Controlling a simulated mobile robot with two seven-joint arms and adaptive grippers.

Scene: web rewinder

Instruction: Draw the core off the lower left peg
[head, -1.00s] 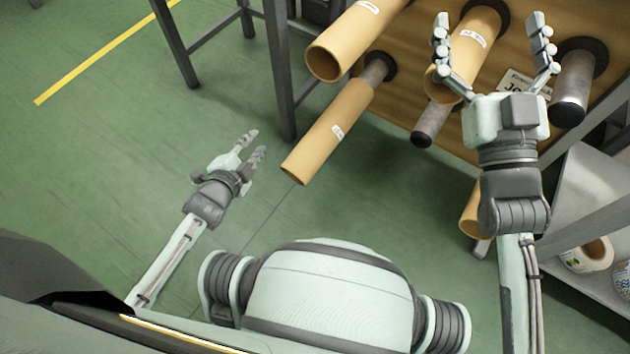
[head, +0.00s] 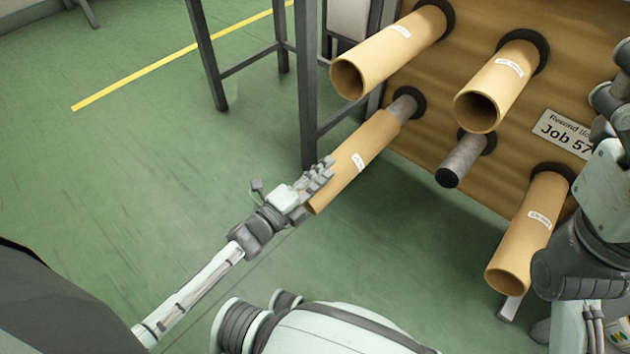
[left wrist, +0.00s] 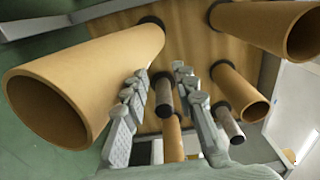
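The lower left peg (head: 403,106) is grey and shows as a short bare length between the board and its tan core (head: 356,158). The core has a white label and sits around the peg's outer part, tilted down toward me in the picture. My left gripper (head: 322,178) is at the core's near end and overlaps its left side; whether it touches cannot be told. In the left wrist view its fingers (left wrist: 160,100) are spread with nothing between them, and a large core (left wrist: 85,80) is close on the left. My right gripper (head: 612,100) is partly cut off at the right edge.
Other cores hang at upper left (head: 390,50), upper middle (head: 500,85) and lower right (head: 528,235). A bare peg (head: 462,158) sticks out between them. A dark frame leg (head: 306,85) stands behind the left core. The green floor at left is clear.

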